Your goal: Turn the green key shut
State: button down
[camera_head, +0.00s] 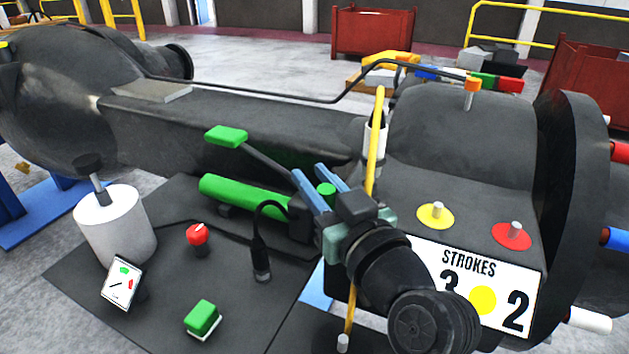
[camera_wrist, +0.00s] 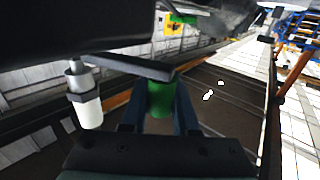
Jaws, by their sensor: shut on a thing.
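A small green knob (camera_head: 327,190), which I take to be the green key, sits at the right end of a thick green cylinder (camera_head: 245,195). My gripper (camera_head: 312,176) has its two blue fingers at this knob. In the wrist view the fingers (camera_wrist: 160,92) stand on both sides of a green piece (camera_wrist: 159,100), shut on it. A dark bar crosses just above it there. The lower part of the key is hidden by the fingers and the wrist.
A lever with a green handle (camera_head: 226,136) rises left of my gripper. A red knob (camera_head: 198,234), a green button (camera_head: 202,318) and a white cylinder (camera_head: 115,225) stand on the dark plate. A yellow rod (camera_head: 376,140) stands close to my wrist. A STROKES sign (camera_head: 470,285) is at right.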

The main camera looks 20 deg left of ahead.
jog(key=c, duration=0.7)
grip_release()
jog(key=shift+d, duration=0.1)
jog(key=b+v, duration=0.2)
jog(key=v, duration=1.1)
